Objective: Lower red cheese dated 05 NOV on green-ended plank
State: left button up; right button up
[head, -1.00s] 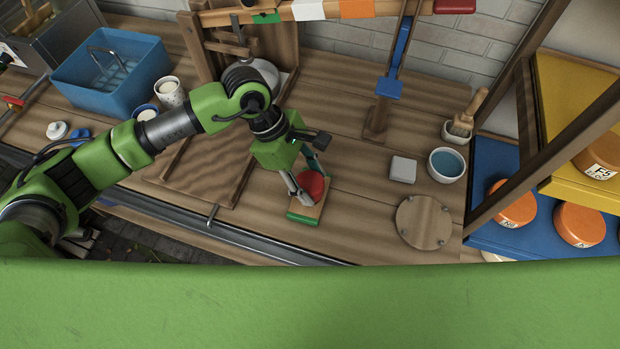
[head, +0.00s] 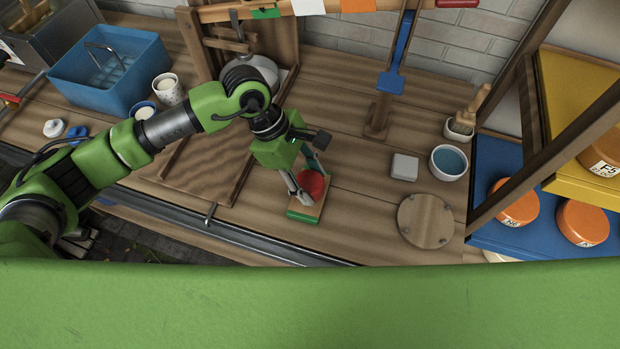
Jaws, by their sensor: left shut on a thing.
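The red cheese (head: 314,184) is between the fingers of my left gripper (head: 306,186), which is shut on it. It is over the green-ended plank (head: 306,210), whose green end (head: 303,217) faces the near edge of the bench. The cheese looks very low over the plank or touching it; I cannot tell which. Its date label does not show from here. The gripper fingers hide part of the cheese and of the plank. My right gripper is not in view.
A round wooden board (head: 425,220), a grey block (head: 404,167) and a bowl of blue liquid (head: 448,162) stand to the right. A shelf with orange cheeses (head: 582,222) is at far right. A blue tub (head: 112,72) stands at the back left.

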pick_arm(q)
jog(key=o, duration=1.3)
jog(key=shift+a+r, duration=0.15)
jog(key=shift+r, duration=0.1)
jog(key=v, duration=1.1)
jog(key=shift+r, duration=0.2)
